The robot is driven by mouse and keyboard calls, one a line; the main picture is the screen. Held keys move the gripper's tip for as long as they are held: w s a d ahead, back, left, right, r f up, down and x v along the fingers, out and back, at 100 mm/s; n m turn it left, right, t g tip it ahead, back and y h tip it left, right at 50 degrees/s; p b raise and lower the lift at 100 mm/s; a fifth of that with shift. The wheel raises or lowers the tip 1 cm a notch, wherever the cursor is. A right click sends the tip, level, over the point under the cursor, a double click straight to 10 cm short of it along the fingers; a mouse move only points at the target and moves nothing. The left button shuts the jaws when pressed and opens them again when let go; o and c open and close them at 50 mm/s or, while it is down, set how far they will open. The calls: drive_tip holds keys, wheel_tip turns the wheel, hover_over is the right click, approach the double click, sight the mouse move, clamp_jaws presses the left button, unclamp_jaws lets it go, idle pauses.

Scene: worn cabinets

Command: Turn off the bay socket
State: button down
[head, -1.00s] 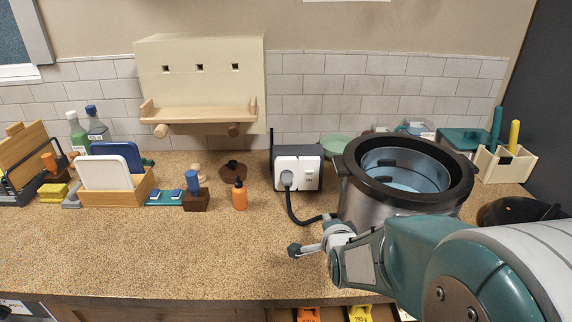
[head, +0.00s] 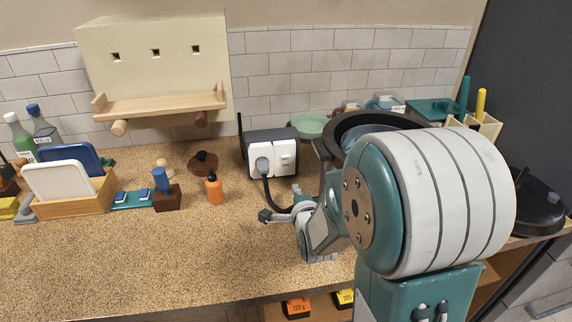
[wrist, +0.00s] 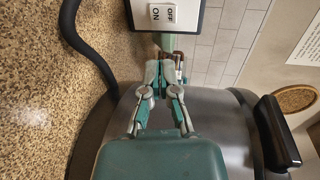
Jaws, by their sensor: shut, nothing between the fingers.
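The bay socket (head: 271,157) is a dark box with a white front, standing on the counter by the tiled wall. A plug (head: 262,164) sits in its left half, and a rocker switch (head: 286,157) is on its right half. In the wrist view the switch (wrist: 162,14) shows OFF and ON lettering at the top edge. My gripper (head: 266,215) is in front of and below the socket, apart from it. In the wrist view my gripper (wrist: 160,68) is shut and empty, its tips pointing towards the switch side.
A black cable (head: 272,199) runs from the plug along the counter. A large metal pot (head: 345,127) stands right of the socket, partly behind my arm; its side fills the lower wrist view. An orange bottle (head: 214,189) stands to the left. The front counter is clear.

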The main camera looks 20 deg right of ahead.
sight(285, 160)
drive_tip(key=x, duration=1.2)
drive_tip(key=shift+w+d+r, duration=0.15)
drive_tip(key=shift+w+r, duration=0.2)
drive_tip(key=shift+w+d, duration=0.1)
drive_tip(key=shift+w, duration=0.3)
drive_tip(key=shift+r, duration=0.1)
drive_tip(key=shift+w, duration=0.3)
